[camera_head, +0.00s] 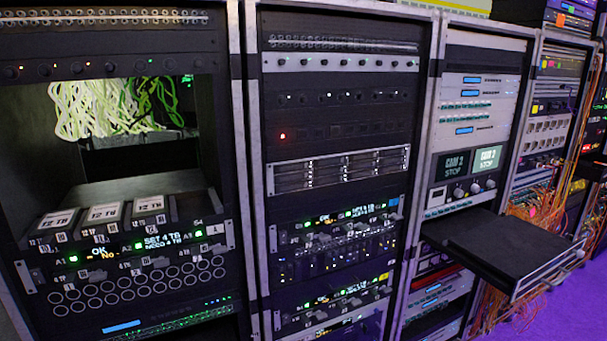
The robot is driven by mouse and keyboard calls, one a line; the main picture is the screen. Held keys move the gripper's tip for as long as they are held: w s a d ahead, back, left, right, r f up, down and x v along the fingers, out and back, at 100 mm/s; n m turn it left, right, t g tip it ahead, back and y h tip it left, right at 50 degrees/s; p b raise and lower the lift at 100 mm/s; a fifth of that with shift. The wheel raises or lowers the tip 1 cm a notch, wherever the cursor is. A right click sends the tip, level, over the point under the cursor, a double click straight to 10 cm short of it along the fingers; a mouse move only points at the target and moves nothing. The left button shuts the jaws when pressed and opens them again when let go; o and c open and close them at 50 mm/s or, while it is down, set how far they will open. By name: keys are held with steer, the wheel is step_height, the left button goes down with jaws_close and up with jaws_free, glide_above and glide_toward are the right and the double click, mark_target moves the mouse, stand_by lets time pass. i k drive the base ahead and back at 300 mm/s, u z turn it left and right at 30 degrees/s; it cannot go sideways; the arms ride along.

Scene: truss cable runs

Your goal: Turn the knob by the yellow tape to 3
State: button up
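A small yellow patch (383,277), which looks like tape, sits at the right end of a lower panel (335,303) in the middle rack. That panel has small lit green displays and a row of small round and lever-like parts. A knob-like part (356,301) shows a little below and left of the yellow patch; its setting is too small to read. A similar panel above it carries a blue patch (393,202). My gripper is not in view.
A black shelf (505,250) with a metal handle juts out from the right rack, below a panel with a CAM 2 screen (453,165) and knobs. The left rack (115,325) has an open bay with 12 TB blocks (103,214). Orange cables (540,207) hang at far right.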

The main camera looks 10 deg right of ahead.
mark_target(475, 188)
steer(key=z, duration=0.65)
steer(key=k, duration=0.7)
steer(key=z, duration=0.3)
steer(key=i, duration=0.5)
steer(key=z, duration=0.1)
